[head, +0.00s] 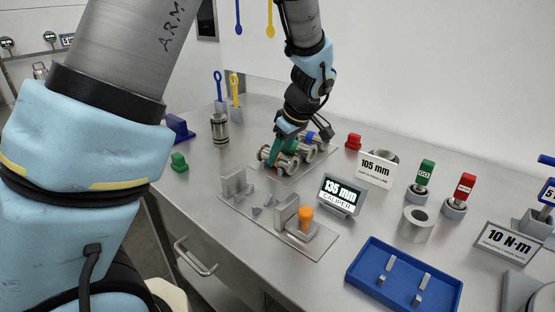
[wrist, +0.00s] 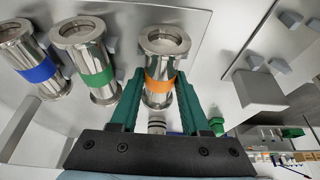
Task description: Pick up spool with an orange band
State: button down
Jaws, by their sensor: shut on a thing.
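The spool with an orange band (wrist: 159,68) is a shiny metal cylinder with flanged ends, in the middle of the wrist view. My gripper (wrist: 157,88) has its green fingers on either side of it, shut on its banded middle. In the head view my gripper (head: 282,144) reaches down over the row of spools at the back of the table, and the held spool (head: 267,155) is partly hidden by the fingers. A spool with a green band (wrist: 97,75) and one with a blue band (wrist: 40,71) lie beside it, apart from the fingers.
A caliper fixture (head: 262,228) with an orange knob and a 135 mm display (head: 340,194) stand in front of the spools. A blue tray (head: 403,282) is at front right. Red (head: 353,142) and green (head: 179,162) blocks stand to the sides.

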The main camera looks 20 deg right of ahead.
notch_tip(320, 180, up, 10)
jog(key=b, duration=0.2)
dwell(0.4)
dwell(0.4)
